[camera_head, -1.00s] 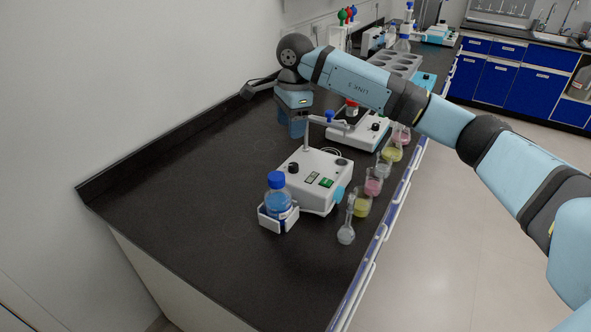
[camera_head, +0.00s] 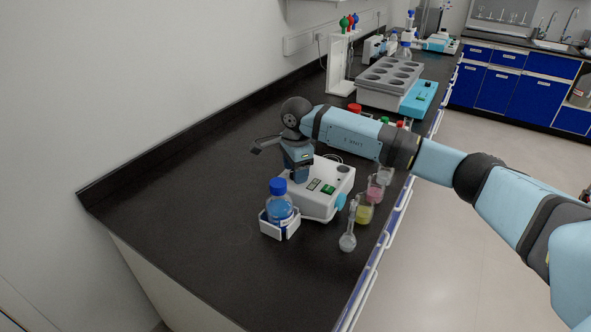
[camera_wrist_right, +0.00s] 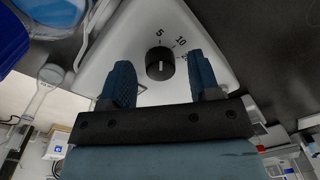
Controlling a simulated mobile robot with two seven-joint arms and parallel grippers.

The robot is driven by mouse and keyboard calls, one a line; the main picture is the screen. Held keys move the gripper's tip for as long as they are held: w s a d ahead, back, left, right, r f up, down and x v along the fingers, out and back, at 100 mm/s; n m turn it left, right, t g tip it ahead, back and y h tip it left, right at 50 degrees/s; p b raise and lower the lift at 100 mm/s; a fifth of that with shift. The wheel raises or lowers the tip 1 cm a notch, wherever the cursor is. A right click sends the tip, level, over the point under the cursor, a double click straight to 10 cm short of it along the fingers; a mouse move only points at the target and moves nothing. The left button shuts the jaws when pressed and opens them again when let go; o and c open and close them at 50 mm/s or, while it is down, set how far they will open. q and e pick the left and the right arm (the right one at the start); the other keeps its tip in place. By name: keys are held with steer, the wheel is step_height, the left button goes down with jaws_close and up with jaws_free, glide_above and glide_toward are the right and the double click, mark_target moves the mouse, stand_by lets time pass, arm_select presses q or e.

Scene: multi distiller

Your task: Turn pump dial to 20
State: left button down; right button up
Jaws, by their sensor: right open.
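The pump (camera_head: 318,207), a white box with a green switch, stands on the black bench. Its black dial (camera_wrist_right: 160,66) shows in the right wrist view, with printed marks 5 and 10 and a partly hidden number by the right finger. The dial's pale line seems to point up, near the 5. My right gripper (camera_wrist_right: 160,72) is open, with one blue finger on each side of the dial; I cannot tell whether they touch it. In the head view my right gripper (camera_head: 299,176) hangs over the pump and hides the dial. My left gripper is out of view.
A blue-capped bottle (camera_head: 280,208) in a white holder stands just in front of the pump. A flask (camera_head: 348,240) and small beakers (camera_head: 365,212) line the right bench edge. The left of the bench is clear.

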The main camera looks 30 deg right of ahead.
steer(key=shift+f, duration=0.1)
steer(key=shift+c, duration=0.7)
steer(key=c, duration=0.8)
